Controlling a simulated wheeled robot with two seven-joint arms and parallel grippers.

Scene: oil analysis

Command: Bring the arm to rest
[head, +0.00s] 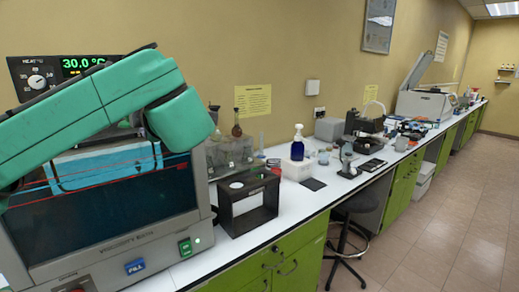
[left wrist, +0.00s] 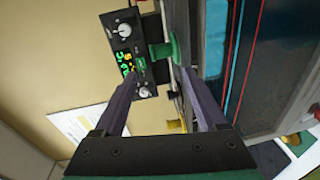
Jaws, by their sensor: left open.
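My left arm (head: 95,112), in teal covers, reaches across the upper left of the head view, in front of the viscosity bath (head: 205,205). Its gripper is hidden behind the arm there. In the left wrist view my left gripper (left wrist: 160,74) is open, with its two dark fingers apart and nothing held between them. The bath's control box (left wrist: 125,55) with lit green digits is by the left fingertip. My right gripper is in neither view.
The control box (head: 75,68) reads 30.0 above the bath. A black open-frame stand (head: 247,207) is on the white bench right of the bath. Behind it are glassware (head: 237,130) and a blue bottle (head: 297,145). A stool (head: 352,230) stands at the bench; the floor at right is clear.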

